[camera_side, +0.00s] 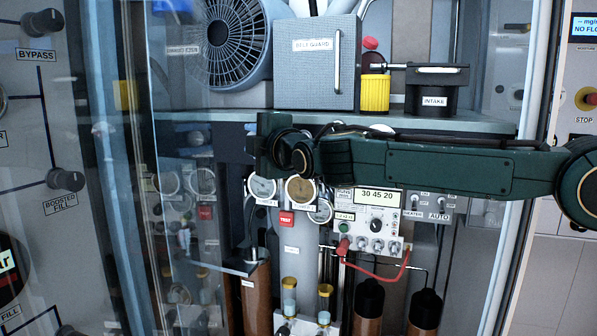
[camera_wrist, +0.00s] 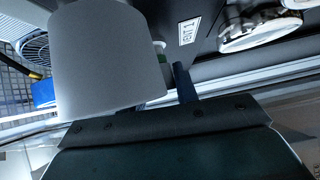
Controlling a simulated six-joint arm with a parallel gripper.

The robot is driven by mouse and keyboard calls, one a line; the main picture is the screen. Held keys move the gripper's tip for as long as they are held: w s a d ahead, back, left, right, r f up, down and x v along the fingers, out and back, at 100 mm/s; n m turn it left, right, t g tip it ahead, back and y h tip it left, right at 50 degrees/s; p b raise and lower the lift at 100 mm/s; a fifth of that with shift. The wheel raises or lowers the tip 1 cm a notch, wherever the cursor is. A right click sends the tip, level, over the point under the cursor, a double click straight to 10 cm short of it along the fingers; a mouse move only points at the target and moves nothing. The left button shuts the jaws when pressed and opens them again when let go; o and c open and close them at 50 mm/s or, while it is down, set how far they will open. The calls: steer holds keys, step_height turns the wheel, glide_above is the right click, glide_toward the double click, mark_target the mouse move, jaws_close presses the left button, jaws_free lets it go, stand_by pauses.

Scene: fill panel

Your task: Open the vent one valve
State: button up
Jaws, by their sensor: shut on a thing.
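In the wrist view, a label (camera_wrist: 189,31) that seems to read VENT 1 is on a dark surface at the upper middle. My gripper (camera_wrist: 183,82) reaches up from its dark body at the bottom, and one dark finger shows beside a large pale grey rounded block (camera_wrist: 105,60). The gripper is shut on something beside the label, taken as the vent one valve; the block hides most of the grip. In the side view, my green arm crosses from the right and its wrist hangs down inside the cabinet; the fingertips cannot be made out.
A shelf (camera_side: 480,120) above my arm carries a fan (camera_side: 228,40), a grey belt guard box (camera_side: 316,62) and an intake (camera_side: 433,92). Gauges, a red test button (camera_side: 287,218) and a meter with a red cable (camera_side: 379,197) are below the arm. A glass door stands at left.

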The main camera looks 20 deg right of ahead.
steer(key=shift+n+g+h, duration=0.5)
steer(key=shift+n+g, duration=0.6)
steer(key=shift+g, duration=0.5)
steer(key=shift+n+g+h, duration=0.3)
steer(key=shift+n+g, duration=0.1)
steer(key=shift+g, duration=0.1)
steer(key=shift+f, duration=0.1)
steer(key=o, duration=1)
steer(key=shift+c, duration=0.2)
steer(key=v, duration=1.4)
steer(key=shift+w, duration=0.15)
